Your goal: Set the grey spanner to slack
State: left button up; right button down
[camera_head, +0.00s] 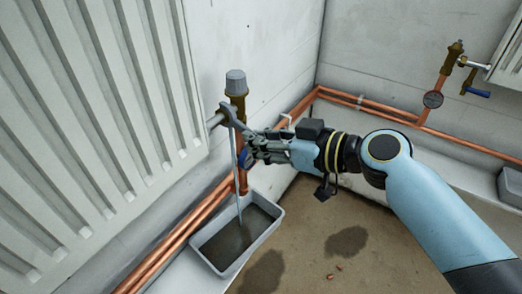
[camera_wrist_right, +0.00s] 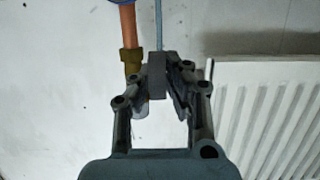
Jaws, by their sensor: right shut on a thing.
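The grey spanner (camera_head: 233,118) has its head at the union between the radiator's pipe stub and the brass valve (camera_head: 238,103) with the grey cap. My right gripper (camera_head: 258,148) is shut on the spanner's handle, to the right of and below its head. In the right wrist view the fingers (camera_wrist_right: 166,82) close on a grey piece of the spanner (camera_wrist_right: 157,80). Most of the handle is hidden by the fingers. A thin stream of water (camera_head: 238,185) falls from near the union. My left gripper is not in view.
A grey tray (camera_head: 276,229) under the stream holds dark water. The white radiator (camera_head: 95,100) stands close on the left. Copper pipes (camera_head: 185,235) run along the walls. Wet patches (camera_head: 347,241) mark the floor.

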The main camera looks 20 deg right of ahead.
dwell(0.4)
jog(key=c, duration=1.4)
grip_release()
jog(key=v, duration=1.2)
jog(key=shift+f, duration=0.1)
